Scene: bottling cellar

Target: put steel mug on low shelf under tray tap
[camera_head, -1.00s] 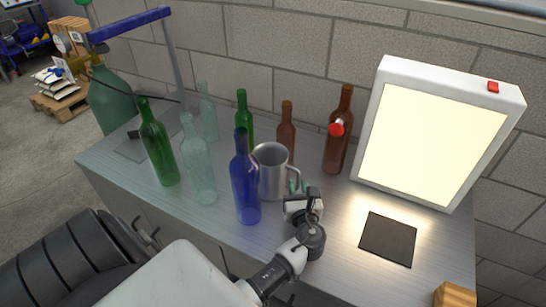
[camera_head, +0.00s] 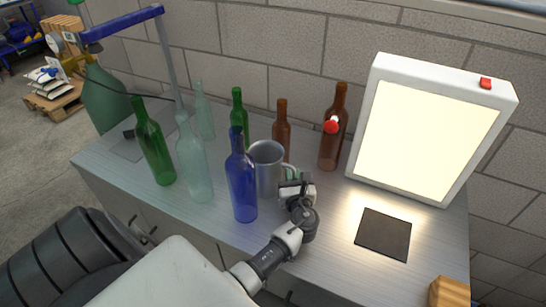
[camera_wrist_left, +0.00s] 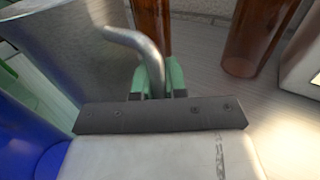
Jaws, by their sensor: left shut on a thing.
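The steel mug (camera_head: 267,172) stands on the metal-topped bench, just behind and right of the blue bottle (camera_head: 241,185). Its handle faces right, toward my left gripper (camera_head: 292,180). In the left wrist view, the mug's grey wall (camera_wrist_left: 65,45) fills the upper left and its curved handle (camera_wrist_left: 143,45) runs down between the green fingertips (camera_wrist_left: 160,80). My left gripper is shut on the handle. I cannot tell whether the mug's base touches the bench. My right gripper is not in view. No low shelf or tap can be made out.
Green (camera_head: 153,145), clear (camera_head: 194,165) and brown bottles (camera_head: 333,135) crowd around the mug. A lit panel (camera_head: 432,130) stands at the back right, with a dark mat (camera_head: 384,234) before it. Bench around the mat is clear.

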